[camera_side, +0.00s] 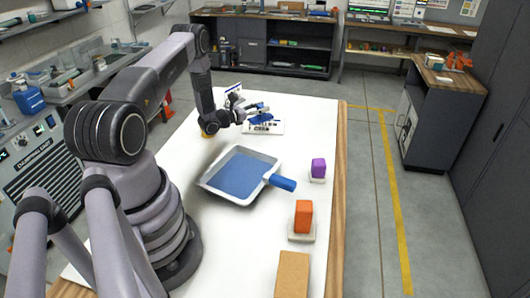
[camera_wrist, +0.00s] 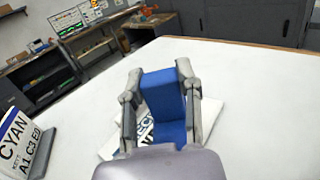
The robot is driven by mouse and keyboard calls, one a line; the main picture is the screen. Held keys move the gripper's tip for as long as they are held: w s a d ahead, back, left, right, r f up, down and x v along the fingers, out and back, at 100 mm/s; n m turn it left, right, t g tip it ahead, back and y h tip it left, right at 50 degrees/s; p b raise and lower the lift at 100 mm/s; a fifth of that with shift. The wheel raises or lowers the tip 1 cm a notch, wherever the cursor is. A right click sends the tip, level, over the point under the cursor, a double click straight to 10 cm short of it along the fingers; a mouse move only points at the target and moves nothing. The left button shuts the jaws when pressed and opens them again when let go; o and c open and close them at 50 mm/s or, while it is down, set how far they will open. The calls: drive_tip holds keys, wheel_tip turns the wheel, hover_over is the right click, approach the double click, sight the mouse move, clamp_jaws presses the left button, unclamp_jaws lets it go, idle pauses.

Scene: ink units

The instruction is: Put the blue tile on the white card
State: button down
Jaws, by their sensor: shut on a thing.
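My gripper (camera_wrist: 160,100) is shut on the blue tile (camera_wrist: 163,92), with one finger on each side of it. In the side view, my gripper (camera_side: 254,112) is at the far end of the white table, and a bit of blue shows at its fingers. The white card (camera_wrist: 207,115) with dark and blue print lies flat on the table behind and below the tile. The tile and fingers hide much of it. The card also shows in the side view (camera_side: 275,128), just beneath my gripper. I cannot tell whether the tile touches the card.
A standing sign reading CYAN (camera_wrist: 18,145) is left of my gripper. A white tray (camera_side: 212,190) with a blue inside holds a blue roller-like piece (camera_side: 281,183) at its edge.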

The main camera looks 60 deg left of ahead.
sight(258, 116)
drive_tip(key=shift+w+f, duration=0.15)
drive_tip(key=shift+f, duration=1.55)
drive_tip(key=shift+f, duration=0.1)
drive_tip(key=c, duration=0.8)
unclamp_jaws()
drive_tip(key=shift+o, duration=0.2)
